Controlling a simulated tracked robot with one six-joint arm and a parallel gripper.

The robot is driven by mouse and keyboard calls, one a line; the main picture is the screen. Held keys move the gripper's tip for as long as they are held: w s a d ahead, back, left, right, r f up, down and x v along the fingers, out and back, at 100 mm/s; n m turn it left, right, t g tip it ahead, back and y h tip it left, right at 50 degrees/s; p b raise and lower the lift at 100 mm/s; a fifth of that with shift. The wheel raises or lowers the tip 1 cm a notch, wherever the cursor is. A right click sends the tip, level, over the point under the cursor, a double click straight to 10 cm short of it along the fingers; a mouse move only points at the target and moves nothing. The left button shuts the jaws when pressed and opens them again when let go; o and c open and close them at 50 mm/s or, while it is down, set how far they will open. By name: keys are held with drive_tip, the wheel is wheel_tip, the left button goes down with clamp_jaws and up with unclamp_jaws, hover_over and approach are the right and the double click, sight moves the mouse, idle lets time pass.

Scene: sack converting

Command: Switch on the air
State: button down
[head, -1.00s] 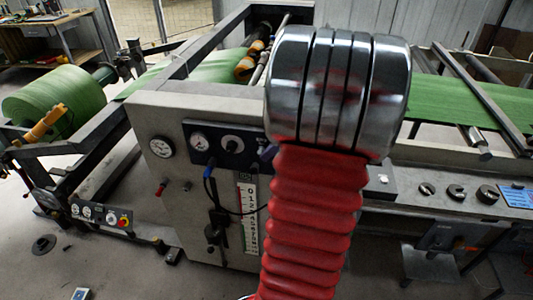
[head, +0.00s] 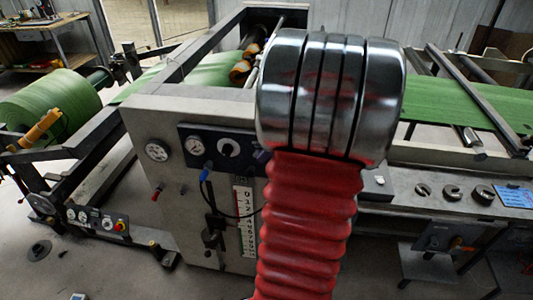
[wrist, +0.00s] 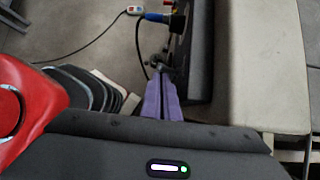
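In the head view a dark panel (head: 215,148) on the grey machine's side carries a gauge (head: 193,145) and a round knob (head: 228,148). A blue fitting (head: 205,173) with a black hose sits below it. A larger gauge (head: 157,151) is to the left, and a small red-handled part (head: 158,189) sits below that gauge. No label naming the air is legible. My gripper's purple fingers (wrist: 164,96) are together and appear empty in the wrist view, beside the dark panel edge. The blue fitting (wrist: 155,17) shows beyond them. My arm hides the panel's right side in the head view.
A low control box (head: 100,219) with a red button stands at the left. A green roll (head: 48,100) is behind it. A ledge with dark rings (head: 452,191) lies at the right. A cable and small pendant (wrist: 134,10) are on the floor.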

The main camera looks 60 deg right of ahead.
drive_tip(key=shift+w+d+r, duration=0.15)
drive_tip(key=shift+w+r, duration=0.1)
drive_tip(key=shift+r, duration=0.45)
drive_tip(key=s+v, duration=0.1)
drive_tip(key=v, duration=1.1)
drive_tip(key=shift+s+d, duration=0.2)
drive_tip(key=shift+s, duration=0.05)
